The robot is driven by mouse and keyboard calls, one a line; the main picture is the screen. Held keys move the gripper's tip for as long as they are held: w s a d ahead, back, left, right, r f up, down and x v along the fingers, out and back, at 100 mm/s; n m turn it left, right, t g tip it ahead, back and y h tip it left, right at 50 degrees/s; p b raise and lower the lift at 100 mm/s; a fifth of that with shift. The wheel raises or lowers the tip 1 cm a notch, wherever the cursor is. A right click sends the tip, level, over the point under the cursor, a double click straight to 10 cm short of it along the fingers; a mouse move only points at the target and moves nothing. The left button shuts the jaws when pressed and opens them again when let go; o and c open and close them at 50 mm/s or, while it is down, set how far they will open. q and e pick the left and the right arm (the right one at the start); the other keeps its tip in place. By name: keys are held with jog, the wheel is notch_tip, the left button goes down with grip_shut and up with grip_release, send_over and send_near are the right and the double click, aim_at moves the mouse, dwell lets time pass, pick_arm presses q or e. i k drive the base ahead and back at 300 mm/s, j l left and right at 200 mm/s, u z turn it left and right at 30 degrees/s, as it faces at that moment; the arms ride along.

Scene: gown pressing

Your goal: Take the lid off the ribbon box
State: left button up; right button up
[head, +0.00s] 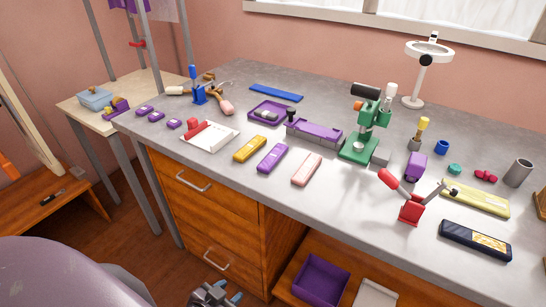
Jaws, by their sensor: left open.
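A small light-blue box (95,101), which looks like the ribbon box, stands on the pale side table at the far left. Its lid (94,93) appears to be on, with a small tan knob on top. My left gripper (217,294) is low at the bottom edge, in front of the drawers and well below the table tops. It is open, partly cut off by the frame, and far from the box. My right gripper is not in view.
A purple and yellow item (116,107) sits right beside the box. Metal posts (103,45) rise near the side table (138,84). The grey workbench (330,205) holds several tools, a green press (362,140) and a red clamp (408,203). Drawers with handles (193,184) face the front.

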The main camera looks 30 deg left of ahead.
aim_at(94, 93)
jog(key=j+u, duration=0.1)
jog(key=j, duration=0.45)
jog(key=i+j, duration=0.1)
jog(key=j, duration=0.45)
jog(key=j+u, duration=0.15)
jog(key=j, duration=0.45)
jog(key=i+j+u, duration=0.1)
jog(key=j, duration=0.4)
jog(key=i+j, duration=0.1)
jog(key=j, duration=0.45)
jog(key=i+j+u, duration=0.15)
jog(key=j, duration=0.4)
jog(key=k, duration=0.05)
